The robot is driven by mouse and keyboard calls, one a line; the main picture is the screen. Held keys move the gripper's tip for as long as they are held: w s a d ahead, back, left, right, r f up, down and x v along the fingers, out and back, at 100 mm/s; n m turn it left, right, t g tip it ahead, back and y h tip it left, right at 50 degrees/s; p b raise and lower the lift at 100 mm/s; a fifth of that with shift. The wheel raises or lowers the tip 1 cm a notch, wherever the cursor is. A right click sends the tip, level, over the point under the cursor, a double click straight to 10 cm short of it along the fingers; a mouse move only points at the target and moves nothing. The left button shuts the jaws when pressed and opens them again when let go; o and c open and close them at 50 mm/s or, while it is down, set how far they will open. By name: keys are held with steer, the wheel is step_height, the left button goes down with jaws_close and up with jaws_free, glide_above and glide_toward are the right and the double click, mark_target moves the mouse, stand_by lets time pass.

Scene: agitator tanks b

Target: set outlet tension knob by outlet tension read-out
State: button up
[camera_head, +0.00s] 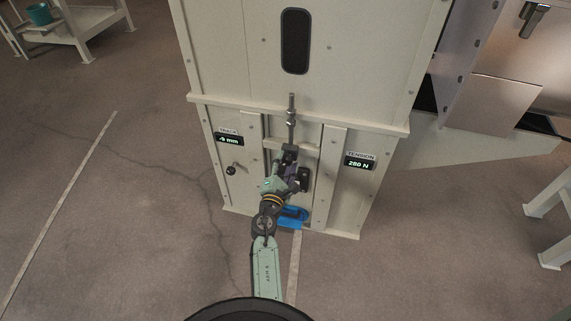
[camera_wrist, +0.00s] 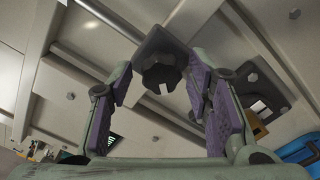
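The tension read-out (camera_head: 360,164) on the right of the cabinet front shows 280 N. In the wrist view a dark lobed knob (camera_wrist: 160,72) with a white mark sits on a dark mount. My gripper (camera_wrist: 160,75) has its two purple-padded fingers spread on either side of the knob. The right finger is close to the knob; I cannot tell whether it touches. In the head view my gripper (camera_head: 291,164) is at the cabinet's lower middle and hides the knob.
A second dark fitting (camera_wrist: 262,100) is right of the fingers. A blue object (camera_head: 292,217) is low on the cabinet. A threaded rod (camera_head: 291,120) stands above my gripper. The track read-out (camera_head: 229,140) and a small black knob (camera_head: 230,170) are at left. Open floor lies left.

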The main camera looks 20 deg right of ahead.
steer(key=shift+s+f, duration=0.1)
steer(key=v, duration=0.7)
steer(key=shift+s+a, duration=0.1)
steer(key=shift+a, duration=0.05)
stand_by(0.5)
